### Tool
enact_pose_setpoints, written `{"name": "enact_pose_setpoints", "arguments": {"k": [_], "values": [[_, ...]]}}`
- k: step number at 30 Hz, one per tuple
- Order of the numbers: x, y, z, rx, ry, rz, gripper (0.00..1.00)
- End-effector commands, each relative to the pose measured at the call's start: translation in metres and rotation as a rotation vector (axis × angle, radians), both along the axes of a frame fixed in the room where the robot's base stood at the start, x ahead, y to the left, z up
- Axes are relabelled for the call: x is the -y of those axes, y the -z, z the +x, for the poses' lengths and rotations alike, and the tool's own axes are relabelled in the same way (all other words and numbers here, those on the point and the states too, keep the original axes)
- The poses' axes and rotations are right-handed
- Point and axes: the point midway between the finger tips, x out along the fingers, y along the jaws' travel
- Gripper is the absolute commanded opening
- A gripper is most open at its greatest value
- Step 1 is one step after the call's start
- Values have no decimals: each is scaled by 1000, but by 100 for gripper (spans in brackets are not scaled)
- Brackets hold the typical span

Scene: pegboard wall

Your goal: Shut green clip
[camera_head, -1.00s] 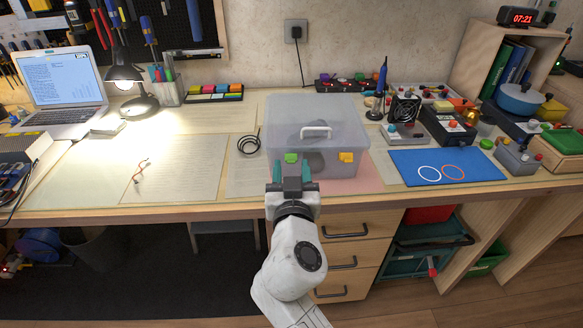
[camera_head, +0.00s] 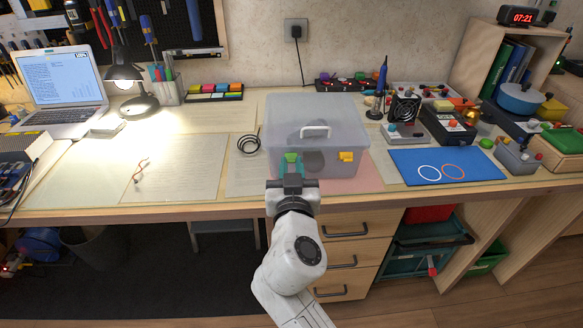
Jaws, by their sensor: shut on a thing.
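A clear plastic box (camera_head: 335,163) with a lid and a white handle (camera_head: 314,132) stands near the bench's front edge. A dark object shows dimly inside the box.
A blue mat (camera_head: 445,165) with two rings lies to the right of the box. A black cable coil (camera_head: 248,144) lies to the left. A lamp (camera_head: 137,92) and laptop (camera_head: 62,90) stand further left.

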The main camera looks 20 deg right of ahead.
Motion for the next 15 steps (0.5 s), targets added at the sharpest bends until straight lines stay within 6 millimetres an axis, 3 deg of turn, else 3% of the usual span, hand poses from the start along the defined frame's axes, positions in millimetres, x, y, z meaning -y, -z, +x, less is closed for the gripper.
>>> {"name": "enact_pose_setpoints", "arguments": {"k": [15], "values": [[1,-16,4,-102,0,39,0]]}}
